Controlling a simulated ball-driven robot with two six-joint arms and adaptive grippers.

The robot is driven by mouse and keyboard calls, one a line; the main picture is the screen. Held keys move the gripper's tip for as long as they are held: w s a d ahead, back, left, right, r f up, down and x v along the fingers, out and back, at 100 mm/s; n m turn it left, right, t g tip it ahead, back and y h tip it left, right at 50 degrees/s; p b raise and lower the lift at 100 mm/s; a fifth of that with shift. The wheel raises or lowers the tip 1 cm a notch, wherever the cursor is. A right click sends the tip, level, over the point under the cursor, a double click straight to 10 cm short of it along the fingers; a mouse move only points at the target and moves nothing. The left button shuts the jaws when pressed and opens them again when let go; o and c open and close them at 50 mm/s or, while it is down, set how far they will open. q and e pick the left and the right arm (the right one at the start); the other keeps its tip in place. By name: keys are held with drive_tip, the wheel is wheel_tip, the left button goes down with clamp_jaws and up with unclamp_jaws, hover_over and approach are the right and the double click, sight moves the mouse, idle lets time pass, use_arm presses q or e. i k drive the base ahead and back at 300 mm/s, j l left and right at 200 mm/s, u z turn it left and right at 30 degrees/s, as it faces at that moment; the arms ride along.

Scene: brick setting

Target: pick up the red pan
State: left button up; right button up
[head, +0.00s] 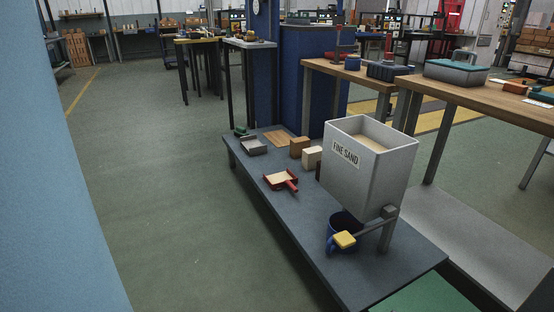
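The red pan (281,180) is a small, shallow square pan with a tan inside. It lies on the low grey bench (300,222) near the bench's left edge, left of the hopper. Its short red handle points toward the lower right. Neither of my grippers shows in the head view, so their position and state cannot be seen.
Blocks (312,157) and a grey tray (252,147) lie behind the pan. Open floor (170,190) lies left.

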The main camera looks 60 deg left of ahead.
sight(285, 178)
drive_tip(key=u, duration=1.75)
drive_tip(key=i, duration=0.1)
